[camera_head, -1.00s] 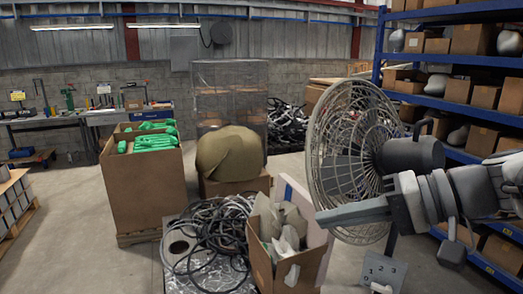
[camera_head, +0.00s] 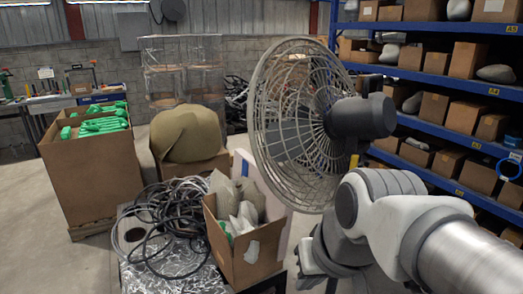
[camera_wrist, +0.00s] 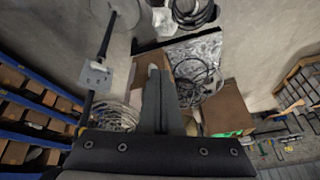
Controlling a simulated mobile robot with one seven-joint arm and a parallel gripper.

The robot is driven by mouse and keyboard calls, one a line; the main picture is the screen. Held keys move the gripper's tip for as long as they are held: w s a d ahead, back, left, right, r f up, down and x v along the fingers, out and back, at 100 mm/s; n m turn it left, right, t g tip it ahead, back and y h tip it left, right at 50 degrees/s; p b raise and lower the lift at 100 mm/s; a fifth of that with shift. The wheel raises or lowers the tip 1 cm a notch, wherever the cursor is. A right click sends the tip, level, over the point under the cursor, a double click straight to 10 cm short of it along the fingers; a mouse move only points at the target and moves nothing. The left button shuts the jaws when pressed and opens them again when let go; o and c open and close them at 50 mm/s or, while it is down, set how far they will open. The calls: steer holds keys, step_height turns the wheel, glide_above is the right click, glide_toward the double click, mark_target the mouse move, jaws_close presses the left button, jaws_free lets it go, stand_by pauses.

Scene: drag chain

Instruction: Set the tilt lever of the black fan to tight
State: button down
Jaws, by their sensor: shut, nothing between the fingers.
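The fan stands right of centre in the head view, with a round wire cage (camera_head: 290,110) and a dark motor housing (camera_head: 362,117) behind it. A small yellow piece (camera_head: 354,160) shows just below the housing; I cannot tell whether it is the tilt lever or how it is set. My arm hides the fan's stand there. In the wrist view, the cage (camera_wrist: 115,115), the pole (camera_wrist: 106,38), the control plate (camera_wrist: 97,77) and the round base (camera_wrist: 122,10) lie left of my gripper (camera_wrist: 160,72). My gripper is shut and empty, apart from the fan.
Blue shelving (camera_head: 445,77) with boxes stands on the right behind the fan. An open carton (camera_head: 245,262) with packing, a heap of black cables (camera_head: 165,215) and a tall carton of green items (camera_head: 92,180) stand to the left. Bare floor (camera_head: 50,265) shows at far left.

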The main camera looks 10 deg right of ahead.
steer(key=w+a+f+m+g+y, duration=0.2)
steer(key=w+m+y, duration=0.25)
steer(key=w, duration=0.45)
steer(key=w+d+m+t+y, duration=0.3)
steer(key=w+d+t, duration=0.1)
steer(key=w+d, duration=0.35)
steer(key=w+d+m+t+h, duration=0.2)
steer(key=d+m+t, duration=0.15)
steer(key=d, duration=0.65)
steer(key=w+d+m+t+h+b, duration=0.15)
steer(key=d+t, duration=0.25)
steer(key=d, duration=0.5)
steer(key=w+d+m+t+h+p, duration=0.1)
steer(key=w+d+m+t+h, duration=0.2)
steer(key=d, duration=0.7)
steer(key=p, duration=0.1)
glide_toward(353, 169)
steer(key=w+d+r, duration=0.1)
steer(key=w+d, duration=0.3)
steer(key=d, duration=0.1)
steer(key=shift+t+y, duration=0.25)
steer(key=shift+y, duration=0.15)
steer(key=w+a, duration=0.3)
steer(key=shift+a+p, duration=0.1)
steer(key=shift+p, duration=0.2)
steer(key=shift+a+f+b, duration=0.1)
steer(key=shift+f+b, duration=0.05)
steer(key=shift+b, duration=0.55)
